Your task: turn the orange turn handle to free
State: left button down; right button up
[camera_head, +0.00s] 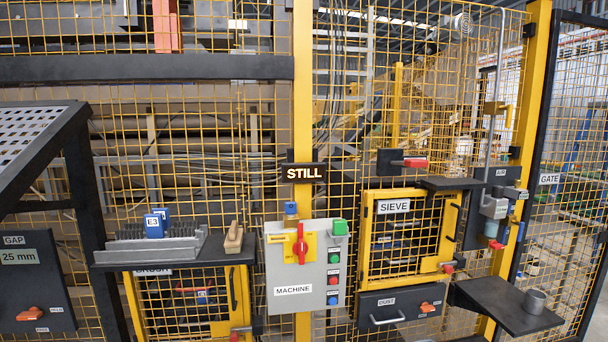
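Two orange turn handles show in the head view. One orange turn handle (30,314) sits low on the dark GAP panel (35,286) at the left edge, lying nearly level with its right end slightly raised. Small labels are beside and below it, too small to read surely. The other orange turn handle (428,307) is on the dark DUST drawer (385,300), right of the drawer's pull bar, also near level; its small labels are unreadable. Neither of my grippers is in view, and nothing touches either handle.
The grey MACHINE box (285,275) carries a red switch (300,245) and several buttons. A lit sign (303,172) reads STILL. Another shelf (175,262) holds a grey rack (130,252).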

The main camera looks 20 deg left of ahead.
aim_at(34, 313)
jog(key=u, duration=2.6)
